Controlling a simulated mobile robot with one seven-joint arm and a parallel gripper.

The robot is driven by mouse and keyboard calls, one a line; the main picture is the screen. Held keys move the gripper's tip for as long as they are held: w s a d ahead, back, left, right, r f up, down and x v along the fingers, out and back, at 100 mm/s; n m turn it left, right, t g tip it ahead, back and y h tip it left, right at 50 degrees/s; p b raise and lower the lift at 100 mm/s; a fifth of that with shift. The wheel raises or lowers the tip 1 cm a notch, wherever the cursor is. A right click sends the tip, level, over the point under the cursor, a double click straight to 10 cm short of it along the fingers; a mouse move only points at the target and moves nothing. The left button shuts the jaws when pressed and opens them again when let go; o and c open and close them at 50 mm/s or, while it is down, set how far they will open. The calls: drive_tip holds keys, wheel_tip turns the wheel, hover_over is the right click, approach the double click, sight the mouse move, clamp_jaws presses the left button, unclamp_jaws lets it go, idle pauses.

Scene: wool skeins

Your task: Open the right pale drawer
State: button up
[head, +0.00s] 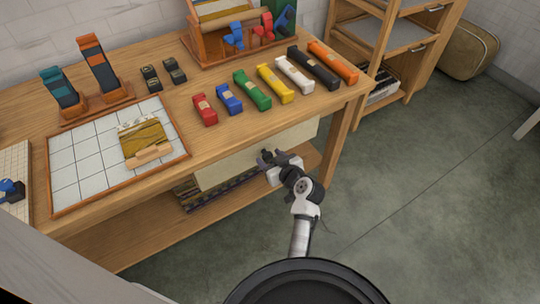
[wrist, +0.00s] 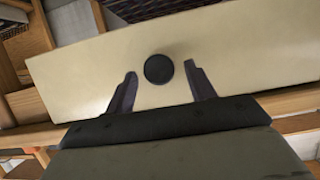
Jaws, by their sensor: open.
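The pale drawer front (head: 230,169) is under the wooden table, on its right side. In the wrist view the pale drawer front (wrist: 95,75) fills the middle, with a round black knob (wrist: 158,69) on it. My gripper (head: 268,157) is in front of the drawer in the head view. In the wrist view my gripper (wrist: 161,88) is open, with one finger to each side of the knob; I cannot tell whether they touch it. In the head view my gripper hides the knob. I cannot tell whether the drawer is shut or slightly out.
The wooden table (head: 220,140) holds several coloured skeins, a white tiled board (head: 85,155) and a rack. A lower shelf (head: 150,235) lies beneath the drawer. A table leg (head: 333,150) stands just right of my gripper. The floor (head: 420,180) to the right is clear.

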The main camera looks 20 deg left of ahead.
drive_tip(key=shift+w+a+f, duration=0.15)
drive_tip(key=shift+w+a, duration=0.1)
drive_tip(key=shift+c, duration=0.4)
clamp_jaws()
drive_tip(key=shift+s+d, duration=0.1)
